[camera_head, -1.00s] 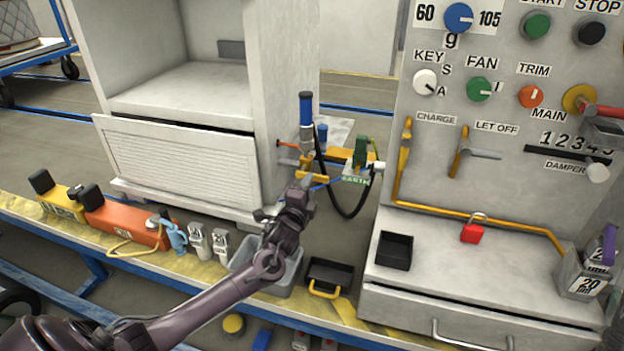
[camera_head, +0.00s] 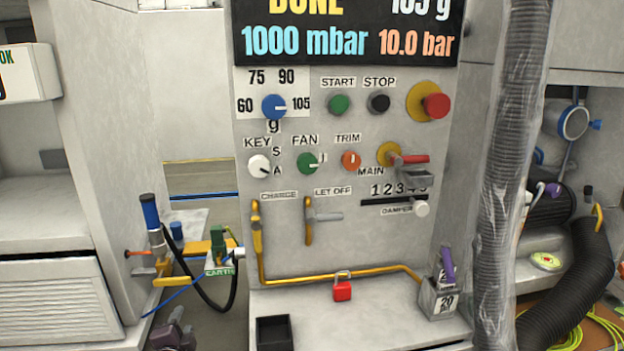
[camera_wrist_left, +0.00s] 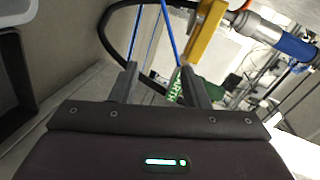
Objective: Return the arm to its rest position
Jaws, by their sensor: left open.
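My left gripper (camera_head: 172,335) shows only in part at the bottom edge of the head view, left of the black tray, and the rest of the arm is out of frame. In the left wrist view the two dark fingers of my left gripper (camera_wrist_left: 160,85) stand apart with no object held between them. Blue cables and the green earth label (camera_wrist_left: 175,87) show behind the fingers. My right gripper is in neither view.
The control panel (camera_head: 345,235) stands ahead. A ribbed hose (camera_head: 500,180) hangs right.

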